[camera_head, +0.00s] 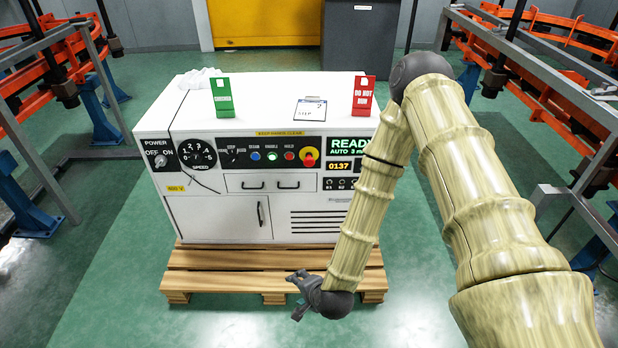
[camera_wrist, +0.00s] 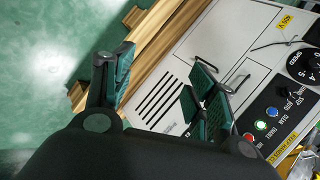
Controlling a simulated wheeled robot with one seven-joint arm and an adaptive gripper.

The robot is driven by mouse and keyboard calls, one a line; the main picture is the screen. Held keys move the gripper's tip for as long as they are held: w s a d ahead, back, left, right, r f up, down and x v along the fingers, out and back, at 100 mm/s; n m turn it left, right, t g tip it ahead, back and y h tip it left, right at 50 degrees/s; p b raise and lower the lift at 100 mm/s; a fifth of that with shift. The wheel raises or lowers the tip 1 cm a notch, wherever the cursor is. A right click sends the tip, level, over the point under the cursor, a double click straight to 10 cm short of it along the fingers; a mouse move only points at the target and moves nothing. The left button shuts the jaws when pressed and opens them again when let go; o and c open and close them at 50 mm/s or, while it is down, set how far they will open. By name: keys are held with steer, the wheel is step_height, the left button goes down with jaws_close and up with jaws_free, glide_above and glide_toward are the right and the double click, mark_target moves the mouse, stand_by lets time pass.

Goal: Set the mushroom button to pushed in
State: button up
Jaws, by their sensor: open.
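The mushroom button (camera_head: 308,157) is a red cap on a yellow surround. It sits on the black control panel (camera_head: 224,163) of a white machine, right of the blue, green and red lamps and left of the READY display. I cannot tell how far its cap stands out. My gripper (camera_head: 299,296) is low in front of the machine, below and apart from the button, near the pallet's front. In the wrist view, its fingers (camera_wrist: 163,78) are spread with nothing between them. The button does not show clearly there; the gripper covers that part of the panel.
The white machine (camera_head: 215,222) stands on a wooden pallet (camera_head: 220,284). A green sign (camera_head: 222,97), a red sign (camera_head: 363,97) and a paper card (camera_head: 311,109) are on its top. My arm crosses the machine's right side. Green floor is clear at the left front.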

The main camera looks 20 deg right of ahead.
steer(key=w+m+t+b, duration=0.3)
steer(key=w+m+b, duration=0.15)
steer(key=w, duration=0.45)
steer(key=m+t+h+b, duration=0.7)
steer(key=m+b, duration=0.3)
steer(key=m, duration=1)
glide_toward(309, 162)
steer(key=b+x, duration=0.1)
steer(key=x, duration=1)
steer(key=shift+f, duration=0.1)
